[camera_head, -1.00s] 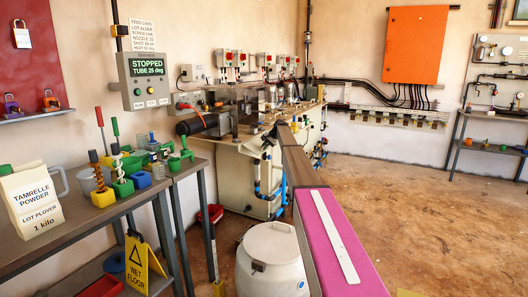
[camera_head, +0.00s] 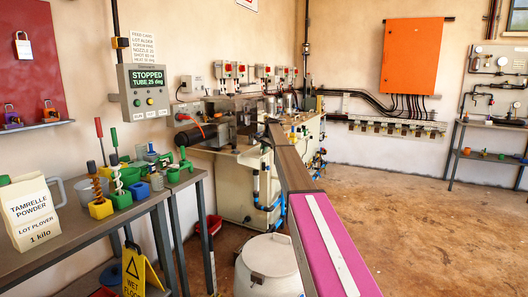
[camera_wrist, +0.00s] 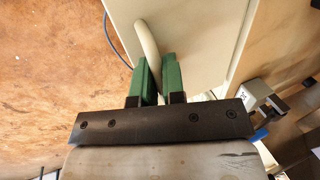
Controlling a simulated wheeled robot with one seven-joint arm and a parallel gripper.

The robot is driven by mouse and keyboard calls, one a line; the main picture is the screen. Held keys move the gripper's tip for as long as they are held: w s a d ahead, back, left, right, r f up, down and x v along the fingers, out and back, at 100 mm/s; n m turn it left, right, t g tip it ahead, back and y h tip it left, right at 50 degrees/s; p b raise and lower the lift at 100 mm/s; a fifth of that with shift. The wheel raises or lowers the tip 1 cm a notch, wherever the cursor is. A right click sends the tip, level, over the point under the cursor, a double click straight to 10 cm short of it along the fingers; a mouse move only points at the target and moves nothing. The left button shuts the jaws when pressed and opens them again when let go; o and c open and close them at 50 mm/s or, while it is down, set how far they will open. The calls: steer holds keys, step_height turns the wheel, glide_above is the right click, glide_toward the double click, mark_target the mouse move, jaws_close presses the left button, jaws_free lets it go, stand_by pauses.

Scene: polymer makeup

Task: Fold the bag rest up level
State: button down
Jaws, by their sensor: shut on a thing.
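In the wrist view, the two green fingers of my gripper (camera_wrist: 160,82) are closed around a pale round bar (camera_wrist: 147,45). The bar is bent like a handle and runs up in front of a pale flat panel (camera_wrist: 205,35). The panel seems to be the bag rest, but I cannot tell its angle surely. In the head view, my arm reaches out to the cream machine and hides this part. My gripper and the bar do not show clearly there.
The cream machine (camera_head: 238,186) stands against the wall. A white lidded drum (camera_head: 268,256) stands on the floor beside my arm. A bench at left holds a powder bag (camera_head: 30,212) and tools. A yellow wet-floor sign (camera_head: 140,270) stands below. The floor at right is clear.

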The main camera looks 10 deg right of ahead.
steer(key=c, duration=1.2)
jaws_free()
steer(key=shift+f, duration=0.1)
steer(key=shift+c, duration=0.2)
steer(key=v, duration=1.1)
steer(key=shift+a, duration=0.1)
